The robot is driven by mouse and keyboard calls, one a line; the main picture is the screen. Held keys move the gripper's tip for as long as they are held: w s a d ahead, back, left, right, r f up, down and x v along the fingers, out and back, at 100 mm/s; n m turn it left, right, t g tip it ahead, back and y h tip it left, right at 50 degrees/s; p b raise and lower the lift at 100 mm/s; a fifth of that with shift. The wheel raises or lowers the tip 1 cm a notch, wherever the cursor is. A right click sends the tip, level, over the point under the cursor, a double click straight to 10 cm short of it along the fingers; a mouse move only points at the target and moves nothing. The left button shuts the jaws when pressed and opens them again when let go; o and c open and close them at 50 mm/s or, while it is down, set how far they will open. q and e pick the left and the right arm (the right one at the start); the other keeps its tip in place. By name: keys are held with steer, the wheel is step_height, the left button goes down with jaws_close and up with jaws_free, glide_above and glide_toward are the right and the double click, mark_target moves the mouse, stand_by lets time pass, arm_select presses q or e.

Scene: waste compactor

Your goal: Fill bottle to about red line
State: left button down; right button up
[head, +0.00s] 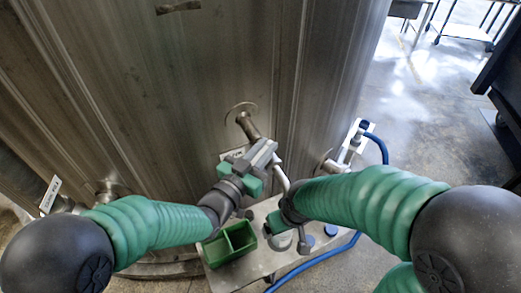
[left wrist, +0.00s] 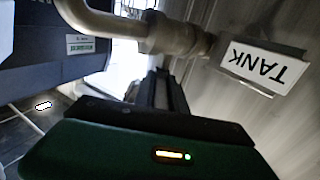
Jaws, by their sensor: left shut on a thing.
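A bent metal spout (head: 281,176) comes off a pipe low on the big metal tank. It also shows in the left wrist view (left wrist: 88,22), beside a white TANK label (left wrist: 262,66). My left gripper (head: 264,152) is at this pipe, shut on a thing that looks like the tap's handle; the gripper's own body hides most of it. A pale cylinder (head: 279,242), perhaps the bottle, stands below the spout on a metal stand. My right gripper (head: 303,243) points down close beside it; I cannot tell whether its jaws touch it. No red line can be made out.
A green open bin (head: 230,243) sits on the metal stand (head: 222,280), left of the cylinder. A blue hose (head: 331,254) runs along the stand's right side. The tank wall (head: 200,70) is close in front. Open floor (head: 415,115) lies to the right.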

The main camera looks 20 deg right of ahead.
arm_select(q)
steer(key=c, duration=1.4)
jaws_free()
steer(key=shift+o, duration=0.2)
steer(key=b+v, duration=1.4)
steer(key=v, duration=0.2)
steer(key=shift+s+a, duration=0.2)
steer(key=shift+a, duration=0.15)
